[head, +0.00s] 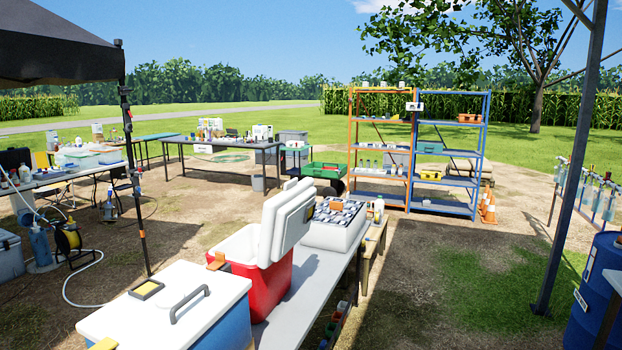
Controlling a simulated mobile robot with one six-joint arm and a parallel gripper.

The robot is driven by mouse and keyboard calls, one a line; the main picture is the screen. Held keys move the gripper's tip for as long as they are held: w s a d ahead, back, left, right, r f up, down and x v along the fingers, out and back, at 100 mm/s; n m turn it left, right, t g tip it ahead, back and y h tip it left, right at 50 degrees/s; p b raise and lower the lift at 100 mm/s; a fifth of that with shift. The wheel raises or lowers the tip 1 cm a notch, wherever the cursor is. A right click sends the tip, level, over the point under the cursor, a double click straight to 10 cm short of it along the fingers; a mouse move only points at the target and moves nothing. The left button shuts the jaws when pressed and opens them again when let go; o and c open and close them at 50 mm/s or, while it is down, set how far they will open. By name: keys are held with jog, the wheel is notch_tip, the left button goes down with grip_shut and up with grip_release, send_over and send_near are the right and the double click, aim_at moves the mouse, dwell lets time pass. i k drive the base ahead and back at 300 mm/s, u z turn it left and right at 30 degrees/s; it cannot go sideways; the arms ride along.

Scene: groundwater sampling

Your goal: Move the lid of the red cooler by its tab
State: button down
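The red cooler (273,281) stands on a grey bench in the near middle of the head view. Its white lid (286,222) is raised, tilted up along the cooler's right side. An orange-brown tab (217,261) shows at the cooler's left near rim; I cannot tell whether it belongs to the lid. The inside of the cooler is mostly hidden from this angle. My gripper is not in view.
A blue cooler with a closed white lid (135,305) and grey handle stands in front. A white cooler (330,233) full of bottles is behind. Orange shelves (381,197) and blue shelves (445,208) stand farther back. A post (572,160) and blue barrel (598,295) are right.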

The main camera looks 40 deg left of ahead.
aim_at(285, 222)
jog(key=u, duration=0.1)
jog(key=i, duration=1.15)
jog(key=u, duration=0.55)
jog(key=k, duration=0.15)
jog(key=u, duration=2.35)
jog(key=k, duration=0.2)
jog(key=u, duration=0.25)
